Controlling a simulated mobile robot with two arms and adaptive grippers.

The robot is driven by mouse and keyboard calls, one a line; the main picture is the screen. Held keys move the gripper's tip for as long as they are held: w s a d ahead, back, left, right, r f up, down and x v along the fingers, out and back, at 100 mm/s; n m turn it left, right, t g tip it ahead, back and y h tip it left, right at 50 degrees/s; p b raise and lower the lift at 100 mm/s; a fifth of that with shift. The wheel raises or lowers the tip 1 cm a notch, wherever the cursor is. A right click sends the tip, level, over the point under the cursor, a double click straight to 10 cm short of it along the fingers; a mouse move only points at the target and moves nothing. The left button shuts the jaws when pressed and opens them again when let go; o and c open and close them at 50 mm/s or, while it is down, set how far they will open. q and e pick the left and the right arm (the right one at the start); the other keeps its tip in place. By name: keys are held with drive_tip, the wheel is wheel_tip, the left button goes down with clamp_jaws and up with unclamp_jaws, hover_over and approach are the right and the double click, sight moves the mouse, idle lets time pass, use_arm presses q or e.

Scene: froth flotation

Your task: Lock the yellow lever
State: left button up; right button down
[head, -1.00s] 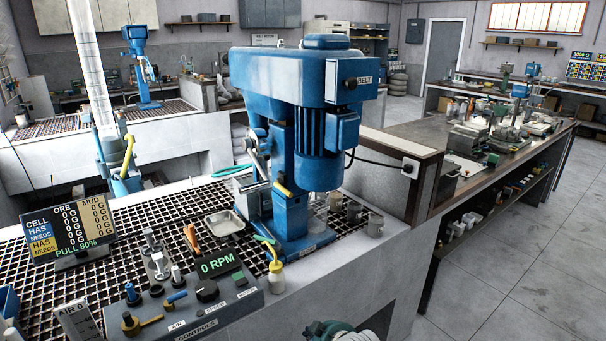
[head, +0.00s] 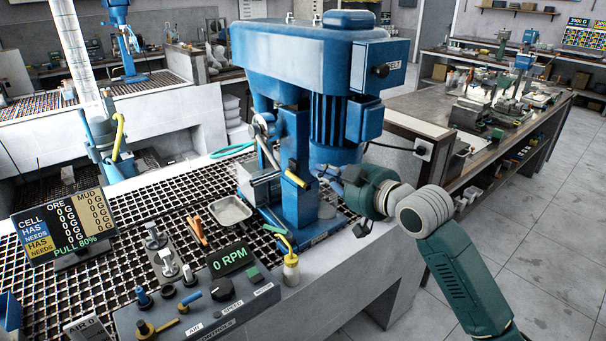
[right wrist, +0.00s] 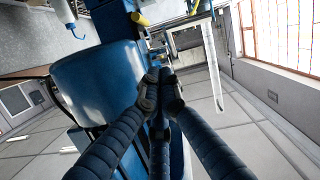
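The blue flotation machine (head: 325,60) stands on the grated bench. A lever with a yellow grip (head: 296,180) is on its front; the grip is tilted. A yellow part (right wrist: 140,18) also shows at the top of the right wrist view, beside the blue housing (right wrist: 95,80). My right gripper (head: 345,195) is beside the machine's lower right side, to the right of the yellow grip and apart from it. Its dark fingers (right wrist: 160,85) come close together in the wrist view, with nothing seen between them; how far they are open is unclear. My left gripper is not in view.
A control box (head: 200,310) with knobs and a 0 RPM display is at the front. The floor at right is clear.

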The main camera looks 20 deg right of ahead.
drive_tip(key=p, duration=0.5)
hover_over(296, 178)
drive_tip(key=s, duration=0.3)
wheel_tip(296, 178, down, 2)
wheel_tip(296, 178, down, 4)
drive_tip(key=shift+s+d+f+p, duration=0.1)
drive_tip(key=shift+d+p, duration=0.05)
drive_tip(key=shift+p, duration=0.25)
